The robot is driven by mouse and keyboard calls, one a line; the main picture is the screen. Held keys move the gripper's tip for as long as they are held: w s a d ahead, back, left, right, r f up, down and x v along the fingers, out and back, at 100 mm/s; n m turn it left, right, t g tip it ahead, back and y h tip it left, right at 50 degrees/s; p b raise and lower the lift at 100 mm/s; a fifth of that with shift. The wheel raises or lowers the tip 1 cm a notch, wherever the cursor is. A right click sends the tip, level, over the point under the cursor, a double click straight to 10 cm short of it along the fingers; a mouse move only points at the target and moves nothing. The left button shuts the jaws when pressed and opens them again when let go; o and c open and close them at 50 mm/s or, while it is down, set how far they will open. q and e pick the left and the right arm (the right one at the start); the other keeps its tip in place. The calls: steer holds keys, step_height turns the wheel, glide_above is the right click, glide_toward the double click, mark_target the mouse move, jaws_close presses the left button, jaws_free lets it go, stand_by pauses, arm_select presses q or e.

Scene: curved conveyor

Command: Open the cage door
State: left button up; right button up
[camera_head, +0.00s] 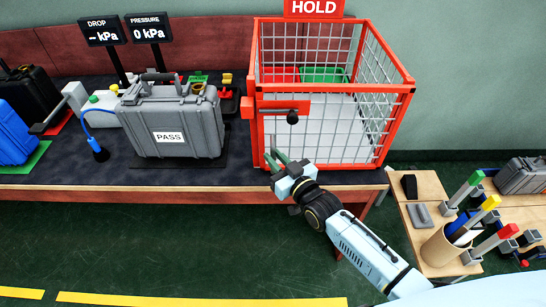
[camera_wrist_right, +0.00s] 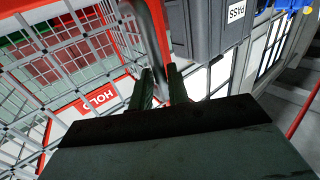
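The cage (camera_head: 334,165) has a red frame and white wire mesh and stands on the right end of the dark bench. Its door front looks closed. A red latch plate with a black knob (camera_head: 292,117) sits high on the front. My right gripper (camera_head: 283,160) is low at the cage's front left corner. In the right wrist view, a grey curved bar (camera_wrist_right: 153,35) runs down between its two fingers (camera_wrist_right: 161,88), beside the mesh. The fingers stand apart; whether they touch the bar is unclear. My left gripper is out of view.
A grey case marked PASS (camera_head: 180,125) stands just left of the cage. A HOLD sign (camera_head: 313,8) tops the cage. A small wooden table (camera_head: 432,187) with a pen cup is at right. The green floor (camera_head: 150,245) in front of the bench is clear.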

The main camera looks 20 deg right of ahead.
steer(key=shift+w+a, duration=0.25)
steer(key=shift+w, duration=0.35)
jaws_close()
steer(key=shift+s, duration=0.1)
